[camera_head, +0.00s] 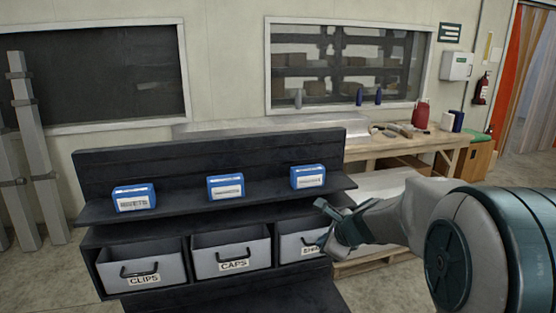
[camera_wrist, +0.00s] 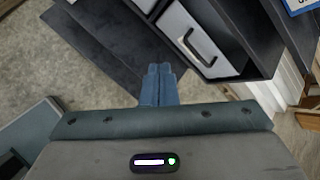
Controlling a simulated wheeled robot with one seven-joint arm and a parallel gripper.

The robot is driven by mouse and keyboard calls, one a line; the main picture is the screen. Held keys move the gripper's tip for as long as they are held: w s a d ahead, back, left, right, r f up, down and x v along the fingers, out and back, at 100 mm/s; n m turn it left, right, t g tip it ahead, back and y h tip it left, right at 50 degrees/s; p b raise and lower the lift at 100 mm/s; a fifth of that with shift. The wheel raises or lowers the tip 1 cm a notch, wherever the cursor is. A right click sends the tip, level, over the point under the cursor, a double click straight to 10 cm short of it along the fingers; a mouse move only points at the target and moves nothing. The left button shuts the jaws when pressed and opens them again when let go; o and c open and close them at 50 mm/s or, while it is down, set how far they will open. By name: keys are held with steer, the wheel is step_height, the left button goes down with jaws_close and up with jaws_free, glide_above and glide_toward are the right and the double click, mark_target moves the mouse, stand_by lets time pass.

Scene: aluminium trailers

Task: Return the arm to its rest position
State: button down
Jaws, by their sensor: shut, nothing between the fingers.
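My arm reaches in from the right in the head view. My gripper (camera_head: 322,222) is in front of the right end of the black shelf unit (camera_head: 130,182), partly covering the right-hand drawer (camera_head: 290,248). In the wrist view my gripper (camera_wrist: 158,68) has its two blue-grey fingers together, with nothing between them. I cannot tell the exact gap between the fingers and the unit.
Three blue boxes, left (camera_head: 134,198), middle (camera_head: 225,187) and right (camera_head: 308,177), stand on the upper shelf. Drawers labelled CLIPS (camera_head: 170,265) and CAPS (camera_head: 232,252) sit below. A wooden workbench (camera_head: 400,148) with bottles and tools stands behind at right.

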steer(key=s+d+r+n+g+h, duration=0.1)
steer(key=s+n+g+h, duration=0.2)
steer(key=s+n, duration=1.9)
steer(key=s+g, duration=0.1)
steer(key=s, duration=0.3)
steer(key=shift+s+r+n+h, duration=0.15)
steer(key=shift+s+n+h, duration=0.25)
